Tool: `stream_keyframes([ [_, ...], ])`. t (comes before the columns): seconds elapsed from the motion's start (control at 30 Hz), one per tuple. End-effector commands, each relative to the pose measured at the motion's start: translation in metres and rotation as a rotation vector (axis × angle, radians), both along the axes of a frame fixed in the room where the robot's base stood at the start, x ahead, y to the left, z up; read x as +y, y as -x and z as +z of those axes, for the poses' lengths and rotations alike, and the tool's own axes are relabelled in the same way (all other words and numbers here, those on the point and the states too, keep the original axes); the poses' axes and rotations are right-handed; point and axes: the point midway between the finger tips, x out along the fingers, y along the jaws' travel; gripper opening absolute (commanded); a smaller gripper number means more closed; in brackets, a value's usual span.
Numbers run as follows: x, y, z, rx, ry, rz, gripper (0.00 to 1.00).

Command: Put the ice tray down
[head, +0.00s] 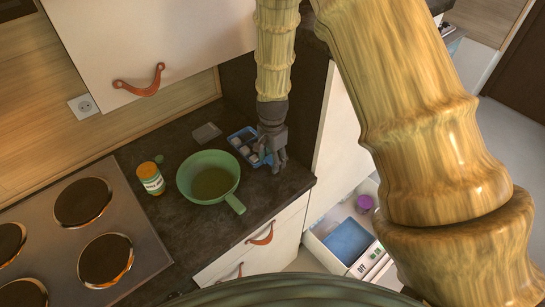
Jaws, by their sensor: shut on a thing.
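The ice tray (238,139) is blue with compartments that hold pale pieces. It is over the dark countertop, right of the green pan. My gripper (270,161) points down at the right side of the tray and is shut on it. The fingers and wrist hide part of the tray. From this view I cannot tell whether the tray touches the counter.
A green pan (208,178) and a jar (150,178) stand left of the tray. A small grey flat item (205,133) lies behind. The stove (70,240) is at the left. An open drawer (345,240) is below right. A tall cabinet side borders the counter on the right.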

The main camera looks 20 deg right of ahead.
Motion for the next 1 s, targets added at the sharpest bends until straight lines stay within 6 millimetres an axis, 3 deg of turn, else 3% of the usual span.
stream_keyframes([
  [0.5, 0.0000, 0.0000, -0.0084, 0.000, 0.000, 0.000, 0.26],
  [0.53, -0.0001, 0.0000, -0.0077, 0.000, 0.000, 0.000, 0.57],
  [0.63, -0.0001, 0.0001, -0.0075, 0.000, 0.000, 0.000, 0.73],
  [1.0, 0.0000, 0.0000, -0.0048, 0.000, 0.000, 0.000, 0.73],
])
